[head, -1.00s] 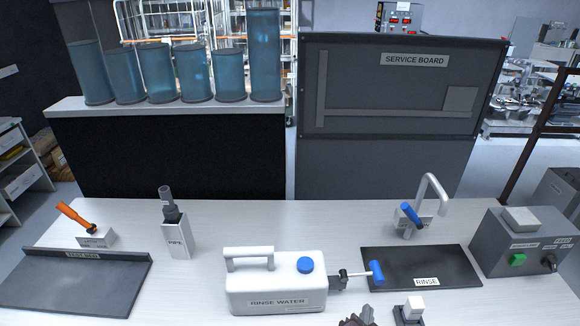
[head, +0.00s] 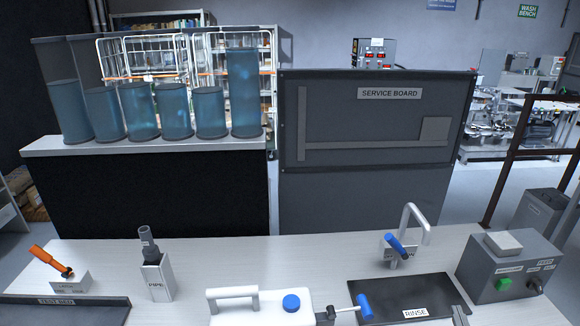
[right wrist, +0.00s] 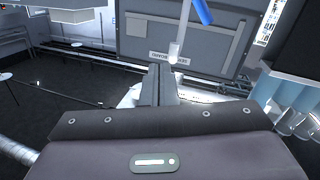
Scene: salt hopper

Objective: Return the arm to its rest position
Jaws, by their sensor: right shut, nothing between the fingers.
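My right gripper (head: 460,315) shows only as a small grey tip at the bottom edge of the head view, over the right part of the dark rinse mat (head: 425,290). In the right wrist view its two dark fingers (right wrist: 159,72) are pressed together with nothing between them. The rest of the right arm is out of the head view. My left gripper is not in view.
A white rinse water jug (head: 260,307) stands at front centre, partly cut off, with a blue-handled valve (head: 364,306) beside it. A tap (head: 410,228) stands behind the mat, and a grey control box (head: 510,266) is at right. The table's back middle is clear.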

